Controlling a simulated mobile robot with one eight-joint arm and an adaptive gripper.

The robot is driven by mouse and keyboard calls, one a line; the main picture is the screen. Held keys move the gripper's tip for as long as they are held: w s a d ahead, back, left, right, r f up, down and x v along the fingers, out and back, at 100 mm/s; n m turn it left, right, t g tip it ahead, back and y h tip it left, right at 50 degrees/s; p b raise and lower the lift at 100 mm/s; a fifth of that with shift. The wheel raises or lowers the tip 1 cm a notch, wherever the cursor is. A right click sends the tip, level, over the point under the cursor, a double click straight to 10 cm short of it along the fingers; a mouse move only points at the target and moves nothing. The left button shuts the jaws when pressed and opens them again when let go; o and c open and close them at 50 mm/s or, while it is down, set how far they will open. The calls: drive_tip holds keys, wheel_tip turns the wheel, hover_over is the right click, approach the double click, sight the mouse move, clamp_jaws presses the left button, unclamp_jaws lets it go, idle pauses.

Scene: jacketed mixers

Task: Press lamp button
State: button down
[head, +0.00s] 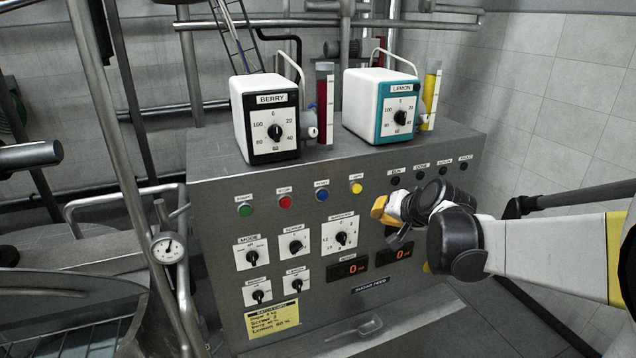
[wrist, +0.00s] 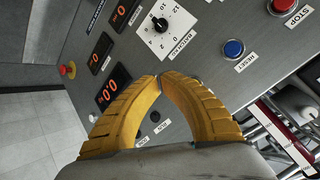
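The yellow button (head: 357,188), whose small label looks like LAMP, is at the right end of the button row on the grey control panel (head: 220,248). My gripper (head: 376,208) is in front of the panel, just below and right of that button in the head view. In the wrist view its two yellow fingers (wrist: 160,77) curve together with their tips meeting, and nothing shows between them. The yellow button is not visible in the wrist view and may be behind the fingers. I cannot tell whether the fingertips touch the panel.
Green (head: 245,210), red (head: 286,202) and blue (head: 322,195) buttons sit left of the yellow one. Dark indicators (head: 420,175) line the right. A dial (head: 341,239) and displays (head: 347,268) sit below. The BERRY (head: 265,115) and LEMON (head: 380,103) units stand on top.

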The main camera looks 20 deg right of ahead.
drive_tip(key=b, duration=0.1)
approach(357, 197)
drive_tip(key=x, duration=0.4)
drive_tip(key=shift+d+f, duration=0.1)
drive_tip(key=shift+f, duration=0.5)
drive_tip(key=shift+w, duration=0.15)
idle(0.7)
drive_tip(key=shift+w, duration=0.3)
drive_tip(key=shift+w+b, duration=0.3)
drive_tip(key=shift+w, duration=0.15)
idle(0.6)
drive_tip(key=shift+s, duration=0.9)
drive_tip(key=shift+s+d, duration=0.1)
drive_tip(key=shift+s, duration=2.4)
